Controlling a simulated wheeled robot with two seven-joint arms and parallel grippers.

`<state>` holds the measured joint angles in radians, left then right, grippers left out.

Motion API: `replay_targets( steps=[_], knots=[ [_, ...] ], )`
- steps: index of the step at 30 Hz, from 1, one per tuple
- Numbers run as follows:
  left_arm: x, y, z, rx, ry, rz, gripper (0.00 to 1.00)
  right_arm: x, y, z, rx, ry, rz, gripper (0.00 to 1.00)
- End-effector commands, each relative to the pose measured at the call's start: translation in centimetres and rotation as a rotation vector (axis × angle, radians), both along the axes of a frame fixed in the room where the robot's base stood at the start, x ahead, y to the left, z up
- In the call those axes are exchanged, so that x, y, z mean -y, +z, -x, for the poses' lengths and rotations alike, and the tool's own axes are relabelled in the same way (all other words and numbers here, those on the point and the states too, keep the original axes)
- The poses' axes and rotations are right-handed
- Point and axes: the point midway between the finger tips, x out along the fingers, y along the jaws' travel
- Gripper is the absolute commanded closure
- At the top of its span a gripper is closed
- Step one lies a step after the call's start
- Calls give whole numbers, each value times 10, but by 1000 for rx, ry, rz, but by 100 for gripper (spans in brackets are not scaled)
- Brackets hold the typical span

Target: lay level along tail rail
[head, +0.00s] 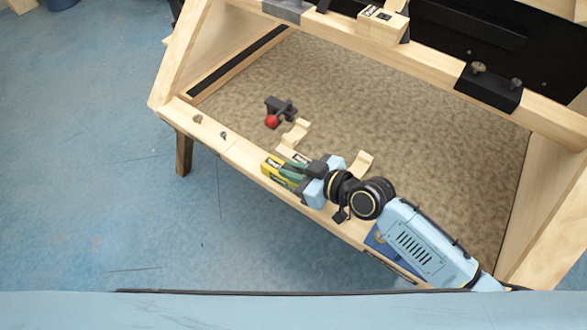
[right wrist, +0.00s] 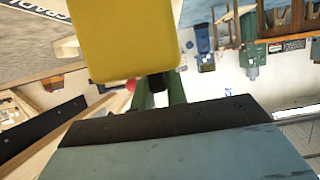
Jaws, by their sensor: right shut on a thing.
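The level (head: 270,168), a small yellow block with a pale label, is held at the near wooden rail of the frame, the tail rail (head: 235,152). My right gripper (head: 297,173) is shut on it, its arm coming in from the lower right. I cannot tell whether the level touches the rail. In the right wrist view the yellow level (right wrist: 125,40) fills the upper middle, in front of the fingers (right wrist: 160,95). The gripper hides part of the level and the rail beneath. My left gripper is not in view.
Two notched wooden cradles (head: 297,132) (head: 361,161) stand just behind the rail. A dark clamp with a red ball knob (head: 272,121) lies on the brown panel (head: 370,105). A far rail (head: 430,55) carries a wooden block (head: 382,25) and a black block (head: 490,90). The rail's left part is mostly clear.

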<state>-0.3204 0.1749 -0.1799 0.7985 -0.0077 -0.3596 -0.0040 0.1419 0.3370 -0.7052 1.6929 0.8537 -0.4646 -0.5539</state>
Motion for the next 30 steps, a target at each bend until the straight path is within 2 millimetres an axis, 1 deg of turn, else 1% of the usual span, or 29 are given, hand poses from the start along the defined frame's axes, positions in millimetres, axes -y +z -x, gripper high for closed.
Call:
replay_targets(
  steps=[3, 4, 8, 9, 20, 22, 23, 30],
  knots=[
    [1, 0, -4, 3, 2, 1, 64, 0, -1, -1, 3, -1, -2, 100],
    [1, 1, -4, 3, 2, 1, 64, 0, -2, 0, 1, 0, 1, 83],
    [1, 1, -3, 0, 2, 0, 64, 0, -1, 0, 1, 0, 1, 66],
    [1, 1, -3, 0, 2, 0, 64, 0, -1, 0, 1, 0, 1, 64],
    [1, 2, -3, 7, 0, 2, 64, 0, 1, 0, 0, 0, 0, 64],
    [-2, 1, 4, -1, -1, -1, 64, 0, 4, 0, -1, 0, -1, 64],
    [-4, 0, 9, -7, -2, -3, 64, 3, 5, 2, -1, -1, 2, 64],
    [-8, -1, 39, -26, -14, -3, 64, 45, 26, 33, 0, 2, 5, 64]
  ],
)
